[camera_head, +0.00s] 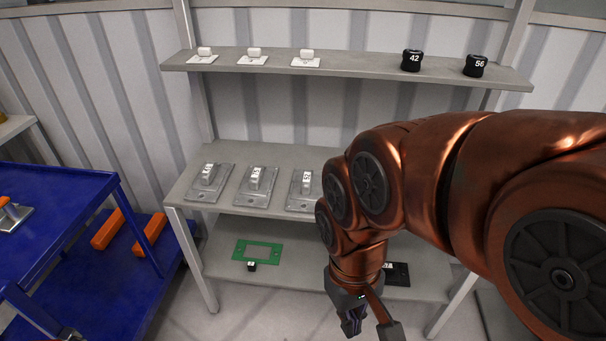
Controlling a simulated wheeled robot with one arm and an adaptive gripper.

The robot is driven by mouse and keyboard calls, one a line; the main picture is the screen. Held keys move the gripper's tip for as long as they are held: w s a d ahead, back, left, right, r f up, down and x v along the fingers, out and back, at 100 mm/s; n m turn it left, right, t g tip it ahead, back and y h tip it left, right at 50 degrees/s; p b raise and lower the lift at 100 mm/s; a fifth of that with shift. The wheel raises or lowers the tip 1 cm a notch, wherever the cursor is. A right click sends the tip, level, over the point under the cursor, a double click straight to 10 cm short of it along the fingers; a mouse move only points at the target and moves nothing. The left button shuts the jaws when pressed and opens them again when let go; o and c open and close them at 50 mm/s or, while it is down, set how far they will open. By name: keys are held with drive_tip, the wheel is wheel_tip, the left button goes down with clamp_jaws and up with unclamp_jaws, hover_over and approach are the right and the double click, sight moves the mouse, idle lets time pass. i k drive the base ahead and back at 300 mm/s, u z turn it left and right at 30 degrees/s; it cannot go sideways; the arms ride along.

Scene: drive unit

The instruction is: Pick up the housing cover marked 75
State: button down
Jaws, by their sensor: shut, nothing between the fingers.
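Three grey metal parts with upright labelled blocks stand in a row on the middle shelf: the left one (210,181), the middle one (257,184) and the right one (304,188). Their labels are too small and tilted for me to read surely, and I cannot make out a 75 anywhere. My arm covers the shelf to the right of them. My gripper (353,326) hangs pointing down in front of the shelving, lower than the middle shelf and apart from these parts. It is shut and empty.
The top shelf (370,66) holds three white parts (254,56) and black knobs marked 42 (412,60) and 56 (475,66). A green frame (258,250), a small black piece (251,266) and a black plate (398,273) lie low down. A blue cart (70,185) stands left.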

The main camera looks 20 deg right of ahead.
sight(258, 184)
drive_tip(key=u, duration=0.7)
drive_tip(key=i, duration=1)
drive_tip(key=u, duration=0.15)
